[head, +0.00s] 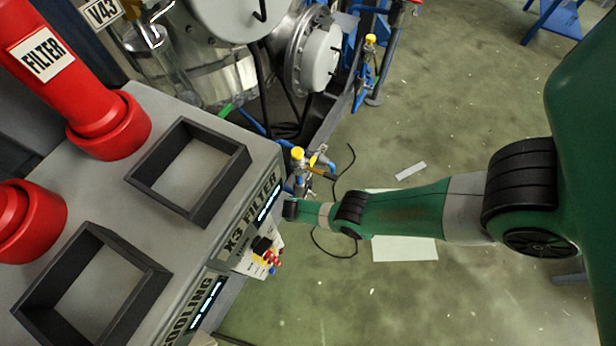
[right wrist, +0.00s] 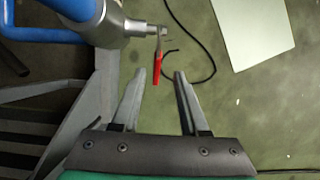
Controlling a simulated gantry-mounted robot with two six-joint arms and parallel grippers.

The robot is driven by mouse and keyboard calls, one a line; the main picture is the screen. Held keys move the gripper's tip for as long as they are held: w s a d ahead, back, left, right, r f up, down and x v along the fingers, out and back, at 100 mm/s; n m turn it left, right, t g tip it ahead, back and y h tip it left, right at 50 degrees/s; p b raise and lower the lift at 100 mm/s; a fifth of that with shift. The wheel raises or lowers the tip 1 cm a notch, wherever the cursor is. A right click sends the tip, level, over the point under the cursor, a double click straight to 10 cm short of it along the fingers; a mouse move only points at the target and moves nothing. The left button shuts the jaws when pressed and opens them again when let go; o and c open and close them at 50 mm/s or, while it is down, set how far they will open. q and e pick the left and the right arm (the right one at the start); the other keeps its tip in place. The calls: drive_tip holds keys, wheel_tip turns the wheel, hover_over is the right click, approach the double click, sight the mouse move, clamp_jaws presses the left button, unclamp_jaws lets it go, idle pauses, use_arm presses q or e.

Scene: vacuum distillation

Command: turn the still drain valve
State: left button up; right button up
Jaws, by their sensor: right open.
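In the right wrist view, a drain valve with a red lever handle (right wrist: 157,66) hangs from the end of a grey metal pipe (right wrist: 118,26). My right gripper (right wrist: 161,75) is open, its two fingers pointing toward the lever. The lever's lower part appears between the fingertips, nearer the left finger. I cannot tell whether it touches or lies beyond them. In the head view my right arm reaches left to the cabinet's edge, and its gripper is hidden there. My left gripper is not in view.
A grey cabinet (head: 150,185) with red filter housings (head: 110,125) and black square frames fills the left of the head view. A yellow-capped fitting (head: 297,154) stands beside its corner. Metal vessels (head: 310,55) stand behind. A black cable (right wrist: 205,60) and pale sheet (right wrist: 253,30) lie on the floor.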

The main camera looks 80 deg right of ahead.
drive_tip(key=b+x, duration=0.2)
drive_tip(key=x, duration=0.1)
drive_tip(key=b+x, duration=0.1)
drive_tip(key=shift+w+a+f+b, duration=0.2)
drive_tip(key=shift+w+f+b, duration=0.1)
drive_tip(key=shift+f, duration=0.25)
drive_tip(key=shift+s+d+f, duration=0.2)
drive_tip(key=shift+d, duration=0.1)
drive_tip(key=shift+w+a, duration=0.1)
drive_tip(key=shift+w, duration=0.05)
drive_tip(key=shift+c, duration=0.3)
clamp_jaws()
